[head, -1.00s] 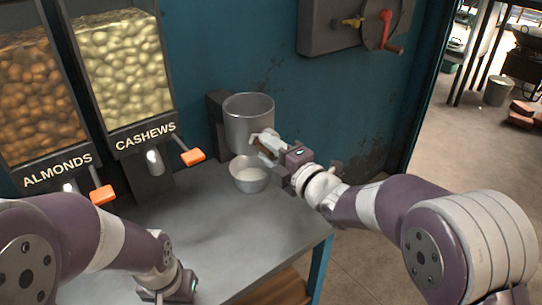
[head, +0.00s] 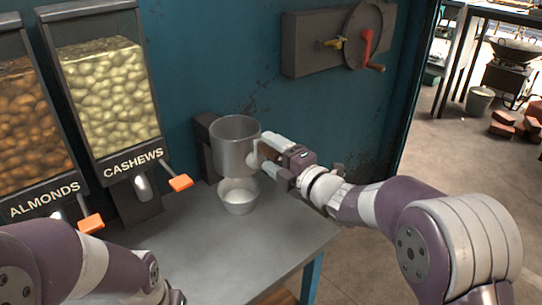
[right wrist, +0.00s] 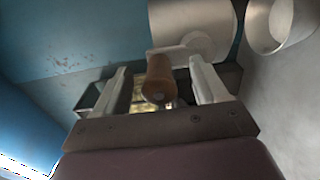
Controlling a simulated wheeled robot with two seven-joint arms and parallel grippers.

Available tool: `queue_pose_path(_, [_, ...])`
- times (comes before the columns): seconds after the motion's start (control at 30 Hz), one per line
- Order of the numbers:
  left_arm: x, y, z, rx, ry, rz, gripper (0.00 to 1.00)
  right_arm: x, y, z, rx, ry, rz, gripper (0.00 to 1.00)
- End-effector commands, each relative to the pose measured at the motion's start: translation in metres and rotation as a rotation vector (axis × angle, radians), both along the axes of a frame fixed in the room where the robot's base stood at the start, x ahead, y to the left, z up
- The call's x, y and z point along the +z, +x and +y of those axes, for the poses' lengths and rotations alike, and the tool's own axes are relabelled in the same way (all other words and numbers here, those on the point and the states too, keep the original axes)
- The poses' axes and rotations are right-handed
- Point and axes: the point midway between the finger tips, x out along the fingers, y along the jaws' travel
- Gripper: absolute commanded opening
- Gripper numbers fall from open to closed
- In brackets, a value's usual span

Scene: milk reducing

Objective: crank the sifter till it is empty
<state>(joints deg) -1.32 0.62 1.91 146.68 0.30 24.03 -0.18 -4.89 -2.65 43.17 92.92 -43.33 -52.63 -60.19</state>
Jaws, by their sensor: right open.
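The sifter (head: 232,148) is a grey metal cylinder on a dark bracket at the back of the grey table; its side also shows in the right wrist view (right wrist: 192,18). I cannot see down into it. A small metal bowl (head: 238,198) with white contents stands beneath it. The crank has a brown handle (right wrist: 159,78) on a pale arm at the sifter's side. My right gripper (head: 270,154) is open, with one finger on each side of the handle and gaps showing between. My left arm is at the lower left, its gripper out of frame.
Almond (head: 30,130) and cashew (head: 105,95) dispensers with orange levers stand to the left. A wall box (head: 310,45) with a red crank hangs above. The table (head: 285,235) is clear in front of the bowl; its right edge meets open floor.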

Motion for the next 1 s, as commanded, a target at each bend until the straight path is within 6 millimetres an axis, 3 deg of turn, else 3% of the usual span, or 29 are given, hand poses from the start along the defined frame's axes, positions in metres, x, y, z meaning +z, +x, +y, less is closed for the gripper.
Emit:
queue_pose_path(0.17, [-0.003,0.000,0.000,0.000,0.000,0.000,0.31,0.000,-0.009,-0.008,-0.003,0.000,0.000,0.72])
queue_pose_path(0.63, [-0.007,0.000,0.000,0.000,0.000,0.000,0.31,0.000,-0.071,-0.056,-0.003,0.000,0.000,0.72])
queue_pose_path(0.8, [0.001,0.000,0.000,0.000,0.000,-0.001,0.31,0.002,-0.089,-0.071,-0.003,-0.001,0.001,0.72])
queue_pose_path(1.0, [0.001,0.000,0.000,0.000,0.000,0.000,0.31,0.000,-0.095,-0.074,0.001,0.000,0.000,0.72])
